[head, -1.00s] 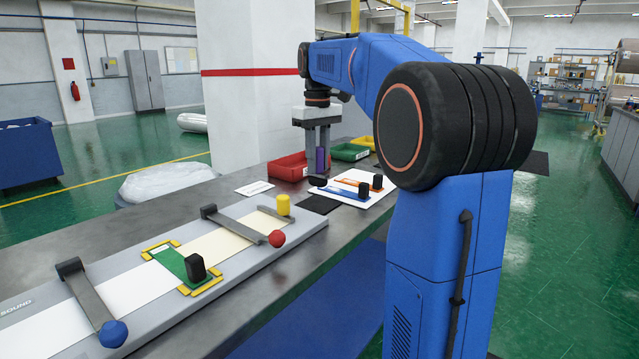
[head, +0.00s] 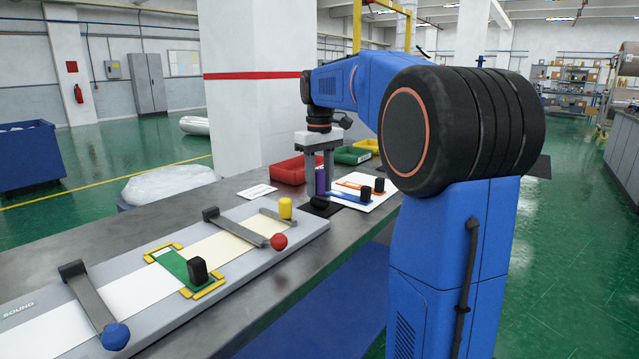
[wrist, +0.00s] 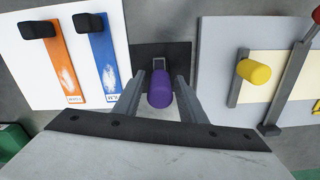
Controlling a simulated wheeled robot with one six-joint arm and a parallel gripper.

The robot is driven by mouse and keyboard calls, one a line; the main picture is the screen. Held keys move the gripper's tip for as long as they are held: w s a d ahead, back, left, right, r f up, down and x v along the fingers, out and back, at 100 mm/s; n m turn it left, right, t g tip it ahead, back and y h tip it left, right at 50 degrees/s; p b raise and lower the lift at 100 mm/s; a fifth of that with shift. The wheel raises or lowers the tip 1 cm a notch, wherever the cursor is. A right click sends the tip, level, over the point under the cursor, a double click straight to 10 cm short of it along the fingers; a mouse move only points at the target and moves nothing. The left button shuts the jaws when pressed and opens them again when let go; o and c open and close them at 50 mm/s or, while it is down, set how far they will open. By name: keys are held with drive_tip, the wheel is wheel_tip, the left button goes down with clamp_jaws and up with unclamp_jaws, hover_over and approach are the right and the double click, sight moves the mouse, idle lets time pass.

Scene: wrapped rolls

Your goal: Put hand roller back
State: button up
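The hand roller has a purple handle (head: 321,182) and a dark roller head at its lower end. It stands with the handle upright on the black mat (head: 333,211), the head apparently resting on it. My gripper (head: 320,185) is open, with one finger on each side of the handle. In the wrist view the handle (wrist: 160,90) lies between the two spread fingers (wrist: 159,82), with a gap on both sides. The black mat (wrist: 180,53) shows around it, and part of a metal frame shows beyond the handle. The roller's dark head is mostly hidden there.
A white board (head: 378,200) with orange and blue strips and black blocks lies right beside the mat. The grey board (head: 240,222) with a yellow knob (head: 285,208) and a red ball (head: 279,241) is on the other side. Red (head: 287,172) and green (head: 350,155) bins stand behind.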

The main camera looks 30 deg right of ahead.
drive_tip(key=shift+r, duration=0.1)
wheel_tip(320, 180, up, 12)
drive_tip(key=shift+r, duration=0.1)
idle(0.7)
idle(0.4)
